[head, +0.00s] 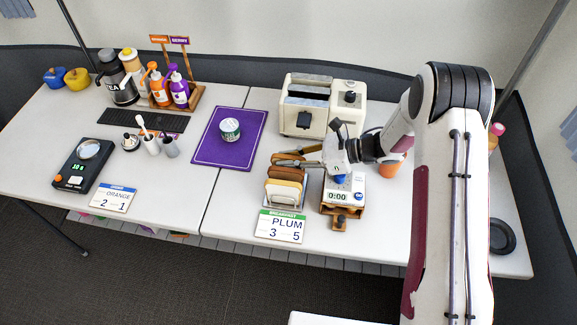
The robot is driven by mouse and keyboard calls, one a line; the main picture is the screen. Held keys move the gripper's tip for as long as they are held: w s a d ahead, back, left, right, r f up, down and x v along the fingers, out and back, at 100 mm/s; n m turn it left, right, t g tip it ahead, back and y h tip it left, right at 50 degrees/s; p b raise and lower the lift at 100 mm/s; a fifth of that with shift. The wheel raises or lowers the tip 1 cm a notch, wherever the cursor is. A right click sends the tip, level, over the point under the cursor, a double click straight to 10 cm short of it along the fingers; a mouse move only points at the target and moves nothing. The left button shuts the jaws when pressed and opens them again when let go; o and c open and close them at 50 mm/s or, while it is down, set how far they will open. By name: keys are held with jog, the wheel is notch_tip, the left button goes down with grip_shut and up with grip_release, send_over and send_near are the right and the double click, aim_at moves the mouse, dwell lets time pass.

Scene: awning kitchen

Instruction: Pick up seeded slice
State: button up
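Several bread slices stand upright in a pale rack near the front of the table. The front slice (283,192) is light tan, and a browner slice (287,174) stands behind it. A darker brown slice shows partly at the back of the rack (304,195). Which one is seeded is too small to tell.
A cream toaster (320,106) stands behind the rack. A PLUM sign (281,226) stands in front. A purple mat (228,150) with a tin (229,129) lies left.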

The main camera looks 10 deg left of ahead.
dwell(0.4)
grip_shut()
jog(key=shift+r, duration=0.1)
jog(key=shift+r, duration=4.9)
